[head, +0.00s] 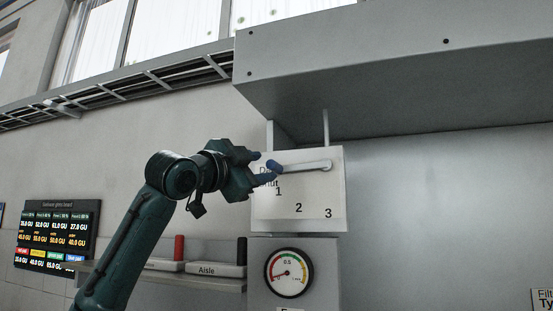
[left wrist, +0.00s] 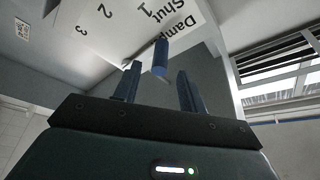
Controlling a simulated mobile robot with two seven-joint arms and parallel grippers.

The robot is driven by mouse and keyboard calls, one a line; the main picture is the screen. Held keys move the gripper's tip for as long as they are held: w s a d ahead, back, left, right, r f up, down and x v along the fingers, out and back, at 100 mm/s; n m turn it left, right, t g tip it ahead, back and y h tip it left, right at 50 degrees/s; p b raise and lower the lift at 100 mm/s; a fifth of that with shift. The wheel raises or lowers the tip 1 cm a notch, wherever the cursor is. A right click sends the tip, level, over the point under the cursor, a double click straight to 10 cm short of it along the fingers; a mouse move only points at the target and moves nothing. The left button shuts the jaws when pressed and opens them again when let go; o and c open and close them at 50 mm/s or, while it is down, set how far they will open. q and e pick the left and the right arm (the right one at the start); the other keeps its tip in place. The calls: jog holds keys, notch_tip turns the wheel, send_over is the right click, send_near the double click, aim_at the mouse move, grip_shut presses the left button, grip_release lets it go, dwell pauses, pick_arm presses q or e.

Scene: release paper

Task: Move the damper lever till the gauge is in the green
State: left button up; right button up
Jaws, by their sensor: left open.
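The damper lever (head: 302,167) is a pale bar on a white plate (head: 312,190) marked "Shut", 1, 2 and 3. It lies nearly level, with its blue handle (head: 274,168) at the left by the word "Shut". My left gripper (head: 256,171) is open just left of the handle. In the left wrist view the handle (left wrist: 160,57) shows between and just beyond the open fingertips (left wrist: 159,74); contact cannot be told. The round gauge (head: 289,271) is below the plate, its red needle pointing to the lower left, near 0. My right gripper is not in view.
A large grey metal hood (head: 400,75) overhangs the plate. A dark display board (head: 58,235) hangs at the left.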

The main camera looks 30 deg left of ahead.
aim_at(275, 164)
pick_arm(q)
jog(key=p+x, duration=0.2)
jog(key=x, duration=0.4)
jog(key=shift+w, duration=0.2)
jog(key=shift+s+r, duration=0.1)
jog(key=shift+s, duration=0.05)
grip_shut()
